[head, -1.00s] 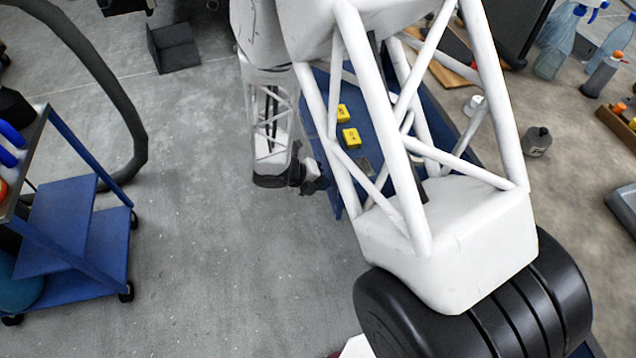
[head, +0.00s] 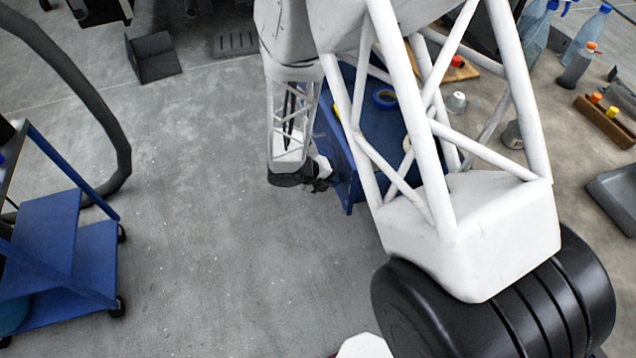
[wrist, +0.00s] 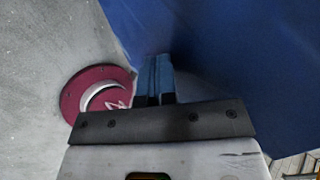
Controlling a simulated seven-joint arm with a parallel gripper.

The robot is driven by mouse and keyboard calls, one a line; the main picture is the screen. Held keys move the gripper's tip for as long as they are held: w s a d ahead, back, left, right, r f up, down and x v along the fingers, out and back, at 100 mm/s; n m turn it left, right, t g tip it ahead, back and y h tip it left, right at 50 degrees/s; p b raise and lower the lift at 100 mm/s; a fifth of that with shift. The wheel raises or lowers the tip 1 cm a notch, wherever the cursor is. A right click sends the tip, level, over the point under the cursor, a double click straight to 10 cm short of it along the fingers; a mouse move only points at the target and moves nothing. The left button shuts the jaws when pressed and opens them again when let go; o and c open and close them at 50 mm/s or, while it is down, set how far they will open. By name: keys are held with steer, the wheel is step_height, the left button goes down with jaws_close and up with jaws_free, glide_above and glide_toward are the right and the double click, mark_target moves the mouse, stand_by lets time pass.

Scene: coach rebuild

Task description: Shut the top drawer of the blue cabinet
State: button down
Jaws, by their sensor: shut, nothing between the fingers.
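The blue cabinet (head: 347,185) stands at the centre of the head view, partly hidden behind my arm. A little yellow (head: 337,110) shows at its left part beside my arm. My arm hides most of the top drawer, so I cannot tell how far it is open. My gripper (head: 324,178) is low at the cabinet's left side, close to its blue face. In the wrist view, my gripper (wrist: 155,90) is shut and empty, its fingertips against or very near a large blue surface (wrist: 225,60). I cannot tell whether they touch.
A roll of blue tape (head: 385,98) lies on the cabinet top. A blue cart (head: 60,240) stands at the left beside a dark hose (head: 105,100). Bottles (head: 580,62) and a grey tray (head: 612,195) are at the right. Grey floor (head: 200,220) between cart and cabinet is clear.

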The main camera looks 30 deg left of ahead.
steer(key=w+d, duration=1.9)
steer(key=shift+w+d, duration=0.25)
steer(key=shift+w+d, duration=0.1)
steer(key=shift+s+a, duration=0.5)
steer(key=shift+a, duration=0.05)
steer(key=shift+s+a, duration=1.15)
steer(key=v, duration=1)
steer(key=shift+s, duration=0.1)
